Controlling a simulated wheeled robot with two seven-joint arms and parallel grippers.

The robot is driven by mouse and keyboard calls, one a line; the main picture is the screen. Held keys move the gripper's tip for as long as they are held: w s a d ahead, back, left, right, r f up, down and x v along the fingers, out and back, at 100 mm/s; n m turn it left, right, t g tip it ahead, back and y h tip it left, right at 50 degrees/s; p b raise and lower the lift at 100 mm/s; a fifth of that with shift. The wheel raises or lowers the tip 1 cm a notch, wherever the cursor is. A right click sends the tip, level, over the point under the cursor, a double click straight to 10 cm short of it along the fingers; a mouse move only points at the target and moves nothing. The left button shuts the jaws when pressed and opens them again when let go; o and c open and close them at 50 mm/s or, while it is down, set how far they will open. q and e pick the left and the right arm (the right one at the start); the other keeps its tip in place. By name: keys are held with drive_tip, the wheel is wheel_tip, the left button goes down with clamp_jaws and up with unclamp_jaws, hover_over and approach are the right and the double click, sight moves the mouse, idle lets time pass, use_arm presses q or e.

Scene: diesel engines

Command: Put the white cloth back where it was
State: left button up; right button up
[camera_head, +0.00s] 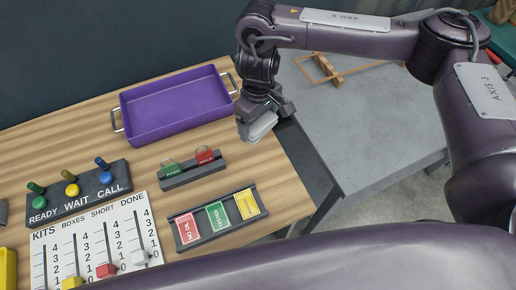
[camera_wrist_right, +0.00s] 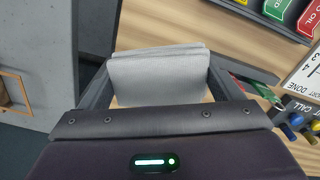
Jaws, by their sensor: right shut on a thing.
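The white cloth (camera_wrist_right: 158,78) is folded and looks pale grey in the right wrist view. It sits between the two fingers of my right gripper (camera_wrist_right: 160,85), which is shut on it. In the head view the cloth (camera_head: 262,127) hangs at the tip of my right gripper (camera_head: 260,118), over the right edge of the wooden table (camera_head: 245,160). I cannot tell its exact height above the table. My left gripper is not in view.
A purple tray (camera_head: 172,104) stands behind and left of the cloth. A dark rack with green and red tags (camera_head: 192,169), a card holder (camera_head: 213,216), a button panel (camera_head: 68,190) and a slider board (camera_head: 97,244) lie on the table. A grey table (camera_head: 370,125) with a wooden frame (camera_head: 322,70) stands right, across a gap.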

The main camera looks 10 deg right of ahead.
drive_tip(key=b, duration=0.2)
hover_over(258, 156)
wheel_tip(258, 156, down, 10)
drive_tip(key=shift+r, duration=0.25)
drive_tip(key=shift+d+f, duration=0.1)
drive_tip(key=shift+f, duration=0.55)
wheel_tip(258, 156, down, 4)
drive_tip(key=shift+p, duration=0.35)
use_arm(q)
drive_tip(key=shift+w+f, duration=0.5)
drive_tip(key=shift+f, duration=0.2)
use_arm(e)
drive_tip(key=shift+f, duration=0.2)
drive_tip(key=shift+f, duration=0.15)
drive_tip(key=o, duration=0.7)
